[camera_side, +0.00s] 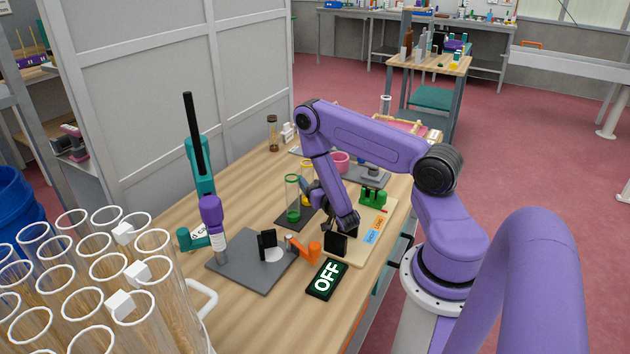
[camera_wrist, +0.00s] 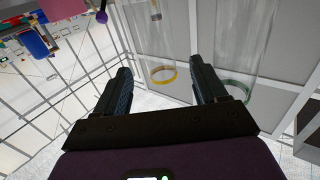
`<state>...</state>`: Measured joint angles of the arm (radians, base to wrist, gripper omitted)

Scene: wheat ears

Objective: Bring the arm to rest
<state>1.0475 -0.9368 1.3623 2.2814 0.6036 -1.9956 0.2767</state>
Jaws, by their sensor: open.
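My gripper (camera_wrist: 160,68) is open, with its two dark fingers spread apart and nothing visible between them in the wrist view. In the side view the gripper (camera_side: 311,190) is low over the bench, beside the glass tubes, and the arm partly hides it. My purple arm is bent, with its elbow raised and its forearm hanging down to the bench. A clear tube with a green base (camera_side: 292,200) stands just left of the gripper. A tube with a yellow ring (camera_side: 307,170) is close behind. The yellow ring (camera_wrist: 163,75) and green ring (camera_wrist: 237,90) also show beyond the fingers.
A grey plate (camera_side: 240,275) holds a black block and a white disc. An orange piece (camera_side: 306,249) and a black OFF sign (camera_side: 327,279) are near the front edge. A teal and purple stand (camera_side: 205,185) rises at left. Several large tubes (camera_side: 90,280) fill the lower left.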

